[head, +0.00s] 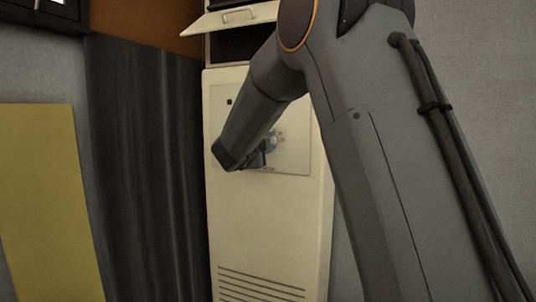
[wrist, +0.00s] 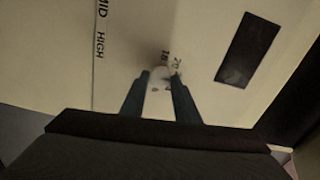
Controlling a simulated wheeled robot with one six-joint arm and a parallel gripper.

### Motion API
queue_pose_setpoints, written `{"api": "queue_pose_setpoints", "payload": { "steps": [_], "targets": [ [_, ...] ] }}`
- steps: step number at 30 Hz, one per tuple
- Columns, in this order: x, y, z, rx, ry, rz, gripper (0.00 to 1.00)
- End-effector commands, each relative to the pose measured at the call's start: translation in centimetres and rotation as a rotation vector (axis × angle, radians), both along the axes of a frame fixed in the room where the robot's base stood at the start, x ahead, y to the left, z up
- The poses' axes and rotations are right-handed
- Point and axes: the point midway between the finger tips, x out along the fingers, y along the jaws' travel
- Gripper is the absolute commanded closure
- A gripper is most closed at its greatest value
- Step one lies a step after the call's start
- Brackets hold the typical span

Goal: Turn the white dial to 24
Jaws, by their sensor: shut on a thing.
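The white dial (wrist: 160,77) sits on the cream front panel. In the wrist view it lies between the two fingertips of my gripper (wrist: 160,80), which is shut on it. The printed numbers 18 and 20 show just beyond the dial; other marks are hidden or too blurred to read. I cannot tell which number the dial points to. In the head view my gripper (head: 265,150) reaches the panel of the tall cream cabinet (head: 270,235), and my arm and gripper cover the dial.
A strip marked MID and HIGH (wrist: 101,40) and a dark rectangle (wrist: 248,49) flank the dial on the panel. Above, a flap with a handle (head: 240,18) stands open. A dark curtain (head: 145,170) hangs left of the cabinet. Vent slots (head: 262,287) lie low on its front.

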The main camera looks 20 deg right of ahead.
Motion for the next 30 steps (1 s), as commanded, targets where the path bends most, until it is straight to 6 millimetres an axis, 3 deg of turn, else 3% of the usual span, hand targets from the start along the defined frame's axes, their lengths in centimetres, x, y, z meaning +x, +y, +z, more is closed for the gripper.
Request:
{"api": "queue_pose_setpoints", "payload": {
  "steps": [18, 30],
  "targets": [
    [0.12, 0.0, -0.64, 0.437, -0.375, -0.001, 0.94],
    [0.13, 0.06, -0.57, 0.629, -0.539, 0.0, 0.94]
  ]
}}
